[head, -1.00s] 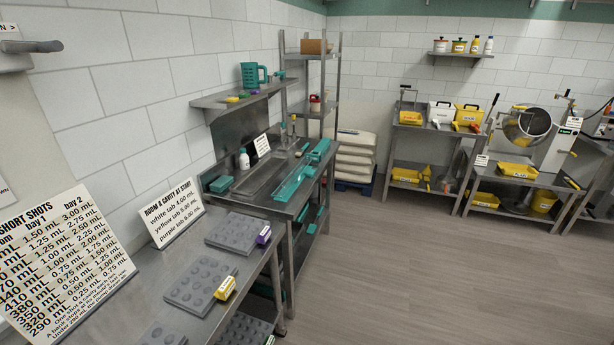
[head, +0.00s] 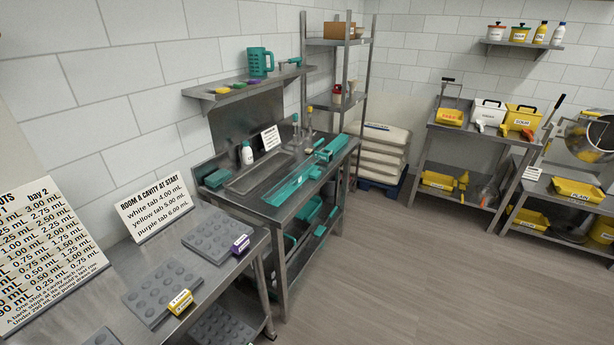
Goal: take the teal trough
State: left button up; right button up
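A long teal trough-like piece (head: 290,186) lies on the steel sink bench (head: 262,207), right of the sink basin. A second long teal piece (head: 332,148) lies behind it near the bench's back right. I cannot tell for sure which of them is the trough. More teal containers (head: 310,212) sit on the shelf under the bench, partly hidden by its top and legs. A small teal block (head: 217,179) lies at the bench's left end. Neither of my grippers shows.
A steel table with grey cavity moulds (head: 162,289) and signs stands at the near left. A wall shelf (head: 240,91) holds a teal jug (head: 261,62). White sacks (head: 379,153) are stacked behind the bench. The floor to the right is open.

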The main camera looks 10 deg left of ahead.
aim_at(299, 180)
jog(key=i+l+u, duration=0.1)
jog(key=i+l, duration=0.4)
jog(key=i, duration=0.15)
jog(key=i+l+u, duration=0.1)
jog(key=i+l, duration=0.45)
jog(key=i+j, duration=0.05)
jog(key=i, duration=0.05)
